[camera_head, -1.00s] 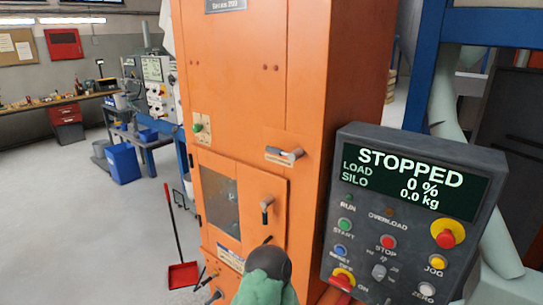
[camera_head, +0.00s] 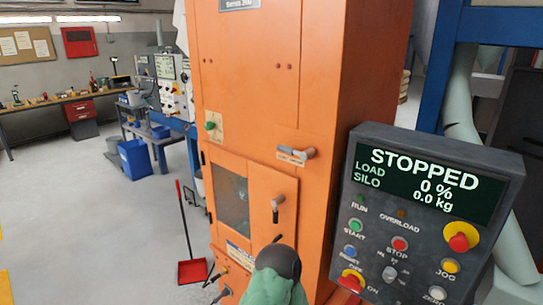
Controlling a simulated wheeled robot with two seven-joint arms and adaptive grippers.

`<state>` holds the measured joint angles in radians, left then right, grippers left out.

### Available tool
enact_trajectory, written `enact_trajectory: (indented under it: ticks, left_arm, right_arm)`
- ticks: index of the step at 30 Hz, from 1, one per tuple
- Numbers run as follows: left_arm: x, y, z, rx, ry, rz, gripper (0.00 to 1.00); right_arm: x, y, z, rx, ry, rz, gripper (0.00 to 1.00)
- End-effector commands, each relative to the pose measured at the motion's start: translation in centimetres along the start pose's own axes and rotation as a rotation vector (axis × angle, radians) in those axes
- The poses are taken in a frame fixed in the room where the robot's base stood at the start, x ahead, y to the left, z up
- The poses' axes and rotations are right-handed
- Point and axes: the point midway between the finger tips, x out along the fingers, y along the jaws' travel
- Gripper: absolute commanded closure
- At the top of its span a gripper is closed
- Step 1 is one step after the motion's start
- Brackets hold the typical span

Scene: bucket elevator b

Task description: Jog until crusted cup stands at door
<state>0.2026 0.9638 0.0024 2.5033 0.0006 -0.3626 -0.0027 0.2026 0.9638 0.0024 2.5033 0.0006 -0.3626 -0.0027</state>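The control panel (camera_head: 432,160) stands at the right; its display (camera_head: 428,185) reads STOPPED, LOAD 0 %, SILO 0.0 kg. The yellow JOG button (camera_head: 450,266) is at its lower right, below a red mushroom button (camera_head: 460,238). The orange elevator casing (camera_head: 245,90) fills the middle. Its door (camera_head: 271,225) looks closed, with a handle (camera_head: 278,205) and a window (camera_head: 230,198). Behind the window are dim grey shapes; I cannot make out a cup or any crust.
A red long-handled dustpan (camera_head: 192,271) stands on the floor left of the casing. A blue bin (camera_head: 135,159) and a workbench (camera_head: 60,105) are farther back at the left. The grey floor there is largely clear. A blue frame post (camera_head: 431,75) rises behind the panel.

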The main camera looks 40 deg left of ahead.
Motion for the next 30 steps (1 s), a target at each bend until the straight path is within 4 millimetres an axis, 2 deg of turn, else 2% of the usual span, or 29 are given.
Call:
enact_trajectory:
  ticks: [26,30]
  left_arm:
    - [0.0,0.0,0.0,0.0,0.0,0.0,1.0]
    - [-0.38,0.23,-0.55,0.012,0.015,0.003,1.0]
  right_arm:
    - [0.0,0.0,0.0,0.0,0.0,0.0,1.0]
    - [-0.11,-0.04,0.01,0.0,0.0,0.0,1.0]
